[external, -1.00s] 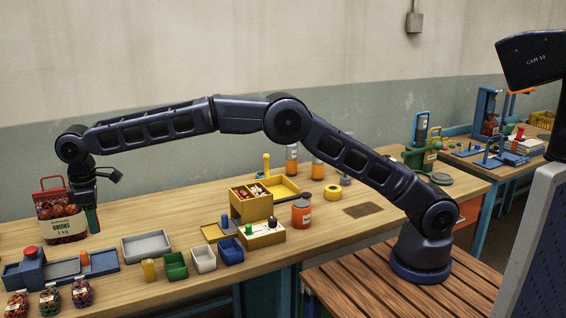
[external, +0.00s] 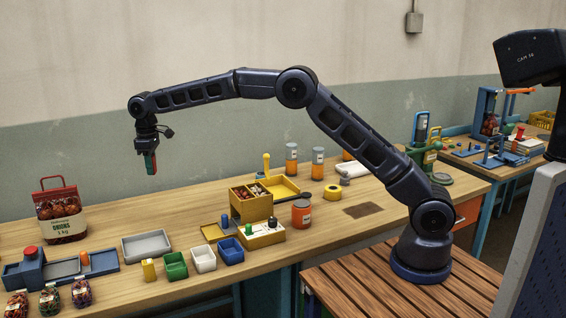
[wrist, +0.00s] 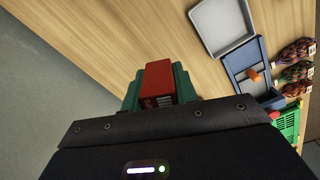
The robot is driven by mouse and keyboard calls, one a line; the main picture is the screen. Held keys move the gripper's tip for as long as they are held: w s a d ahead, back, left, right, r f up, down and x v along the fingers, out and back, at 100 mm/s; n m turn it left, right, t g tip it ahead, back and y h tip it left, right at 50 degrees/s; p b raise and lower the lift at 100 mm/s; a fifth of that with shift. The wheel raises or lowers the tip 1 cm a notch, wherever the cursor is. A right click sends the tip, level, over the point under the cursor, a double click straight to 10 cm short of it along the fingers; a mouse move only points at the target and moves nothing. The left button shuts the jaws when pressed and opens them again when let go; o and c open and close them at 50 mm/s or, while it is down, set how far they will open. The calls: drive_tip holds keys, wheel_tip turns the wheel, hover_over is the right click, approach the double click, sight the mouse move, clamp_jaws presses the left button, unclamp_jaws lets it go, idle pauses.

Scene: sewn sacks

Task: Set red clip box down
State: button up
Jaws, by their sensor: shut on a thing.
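The red clip box (wrist: 158,82) is between the teal fingers of my gripper (wrist: 158,92) in the wrist view, and the gripper is shut on it. In the external view my gripper (external: 150,165) points down and holds the box up in the air above the left part of the bench. A little red shows beside a teal finger there; most of the box is hidden. Bare wood lies beneath in the wrist view.
An onion sack with a red handle (external: 60,218) stands upright at the left of the bench (external: 110,215). A grey tray (external: 147,247), a blue fixture (external: 25,270) and several small sacks are nearer the front. Small coloured bins and a yellow box (external: 250,207) stand right of the tray.

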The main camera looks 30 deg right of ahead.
drive_tip(key=w+d+m, duration=0.2)
drive_tip(key=w+d, duration=0.5)
drive_tip(key=d, duration=0.7)
drive_tip(key=w+d+m, duration=0.2)
drive_tip(key=w+d, duration=0.6)
drive_tip(key=d, duration=0.7)
drive_tip(key=w+d+m, duration=0.3)
drive_tip(key=w+d, duration=0.4)
drive_tip(key=d, duration=0.7)
drive_tip(key=m, duration=0.6)
hover_over(330, 166)
drive_tip(key=f, duration=2)
drive_tip(key=shift+s+a+f, duration=0.1)
drive_tip(key=shift+s+f, duration=0.05)
drive_tip(key=shift+s, duration=0.1)
drive_tip(key=shift+f, duration=0.1)
drive_tip(key=o, duration=0.9)
drive_tip(key=shift+o, duration=0.2)
